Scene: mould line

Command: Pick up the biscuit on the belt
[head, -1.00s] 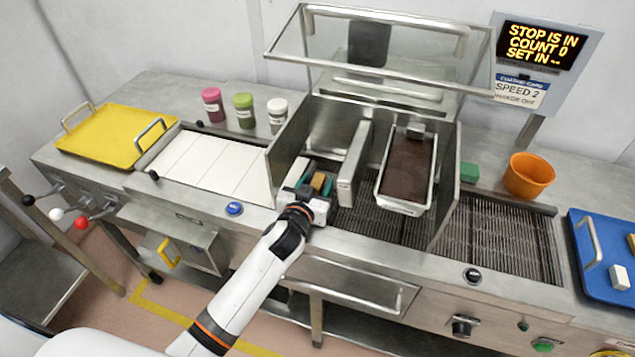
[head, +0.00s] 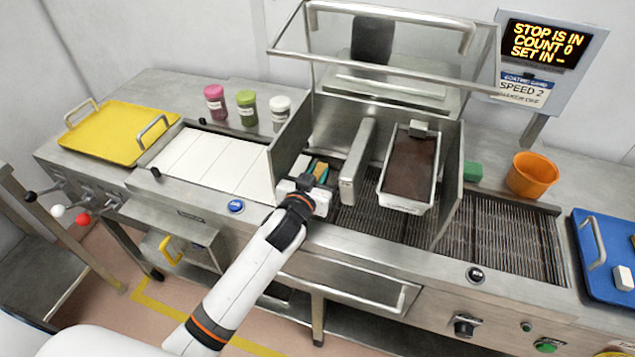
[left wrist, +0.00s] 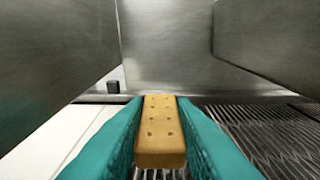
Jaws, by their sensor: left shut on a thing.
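The biscuit (left wrist: 160,130) is a golden-brown rectangular bar with small holes, seen in the middle of the left wrist view. In the head view only a small part of the biscuit (head: 319,170) shows, past my gripper. My left gripper (left wrist: 159,135) has teal finger pads, one on each side of the biscuit, and is shut on it. In the head view my left gripper (head: 319,172) is at the left end of the dark wire belt (head: 350,213), beside the white slab surface (head: 215,160). Whether the biscuit touches the belt is unclear. My right gripper is not in view.
Upright metal plates (head: 356,160) stand close on the right of the gripper. A trough of brown coating (head: 410,168) sits over the belt, under a raised clear hood (head: 385,45). A yellow tray (head: 112,120) lies left and a blue tray (head: 597,225) right.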

